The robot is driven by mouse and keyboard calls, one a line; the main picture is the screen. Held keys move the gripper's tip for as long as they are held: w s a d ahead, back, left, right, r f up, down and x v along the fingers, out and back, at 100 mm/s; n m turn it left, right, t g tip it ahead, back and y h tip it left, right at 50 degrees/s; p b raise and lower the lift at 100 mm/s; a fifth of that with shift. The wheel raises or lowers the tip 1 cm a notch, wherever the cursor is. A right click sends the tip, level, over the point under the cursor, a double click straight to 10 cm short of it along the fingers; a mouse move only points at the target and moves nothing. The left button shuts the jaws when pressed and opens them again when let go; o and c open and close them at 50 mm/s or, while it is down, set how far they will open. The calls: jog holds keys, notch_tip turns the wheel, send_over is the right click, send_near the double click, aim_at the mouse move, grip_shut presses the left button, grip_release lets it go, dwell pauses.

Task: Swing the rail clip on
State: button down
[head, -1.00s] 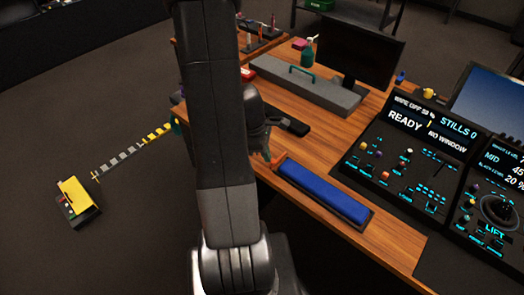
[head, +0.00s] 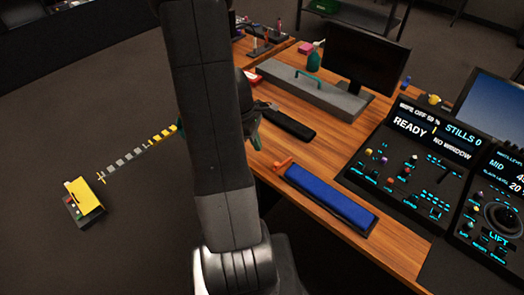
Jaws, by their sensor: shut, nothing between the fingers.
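A small orange lever-like piece (head: 283,163), which looks like the rail clip, is at the left end of a long blue pad (head: 328,196) in a dark tray near the desk's front edge. I cannot tell whether it is latched. My gripper (head: 255,138) is mostly hidden behind my arm. Its visible part is up and left of the orange piece, with a small gap between them in the picture. It is shut and holds nothing that I can see.
A black bar (head: 286,122) and a grey case (head: 318,94) with a teal handle lie behind the pad. Lit control panels (head: 405,170) stand to the right. A yellow box (head: 82,202) and a striped strip (head: 135,152) are on the floor at left.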

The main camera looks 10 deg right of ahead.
jog(key=s+v, duration=0.1)
jog(key=v, duration=0.4)
jog(key=n+h+b, duration=0.2)
jog(key=h+b, duration=0.2)
jog(key=b, duration=0.1)
send_near(275, 167)
notch_tip(275, 167, down, 3)
jog(key=a, duration=0.1)
jog(key=d, duration=0.1)
jog(key=d+f, duration=0.1)
jog(key=shift+d+g, duration=0.3)
jog(key=shift+d, duration=0.05)
jog(key=shift+s+d+f, duration=0.1)
jog(key=shift+s+d, duration=0.05)
jog(key=shift+d, duration=0.45)
